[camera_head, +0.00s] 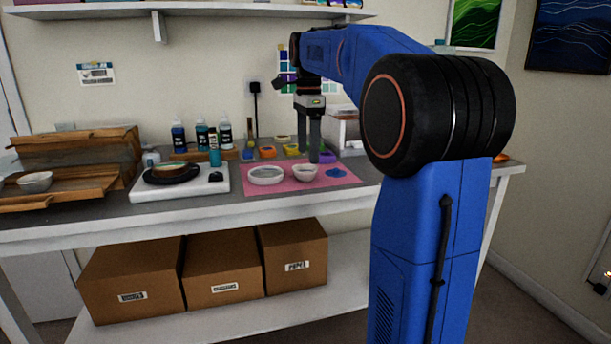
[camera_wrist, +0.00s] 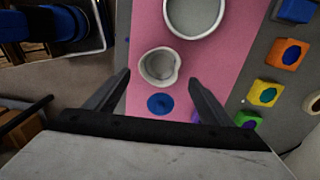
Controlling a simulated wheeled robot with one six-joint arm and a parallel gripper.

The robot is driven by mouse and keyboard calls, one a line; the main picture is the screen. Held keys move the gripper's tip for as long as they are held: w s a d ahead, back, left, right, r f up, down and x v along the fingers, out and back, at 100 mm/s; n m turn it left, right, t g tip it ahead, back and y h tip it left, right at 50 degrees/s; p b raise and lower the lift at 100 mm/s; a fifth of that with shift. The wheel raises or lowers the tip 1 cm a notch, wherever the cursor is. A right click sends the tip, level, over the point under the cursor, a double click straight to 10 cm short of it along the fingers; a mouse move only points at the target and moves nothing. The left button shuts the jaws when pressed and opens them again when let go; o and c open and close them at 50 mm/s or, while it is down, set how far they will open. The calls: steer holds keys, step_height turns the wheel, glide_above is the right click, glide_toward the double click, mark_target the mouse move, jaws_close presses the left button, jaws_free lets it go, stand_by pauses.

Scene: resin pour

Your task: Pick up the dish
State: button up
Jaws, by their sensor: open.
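A round, shallow white dish (camera_head: 267,175) lies on the pink mat (camera_head: 255,188); it shows, cut off, at the top of the wrist view (camera_wrist: 194,16). Beside it on the mat stands a smaller white bowl (camera_head: 306,173) with a slightly pointed rim, at upper middle in the wrist view (camera_wrist: 159,67). A flat blue disc or puddle (camera_wrist: 160,104) lies beside the bowl. I cannot tell which vessel the task calls the dish. My gripper (camera_head: 308,152) points down above the mat, open and empty. In the wrist view its fingers (camera_wrist: 160,80) flank the bowl and blue patch from above.
Several small coloured pots, such as an orange one (camera_wrist: 265,93), stand along the mat's edge. A white board (camera_head: 180,186) with a dark round piece, bottles (camera_head: 200,134) and a wooden box (camera_head: 80,150) with a white bowl (camera_head: 35,182) are to the left.

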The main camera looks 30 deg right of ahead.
mark_target(305, 174)
steer(key=shift+a+f, duration=0.2)
steer(key=shift+f, duration=1.15)
steer(key=shift+a+f, duration=0.15)
steer(key=shift+f, duration=1.15)
steer(key=c, duration=1)
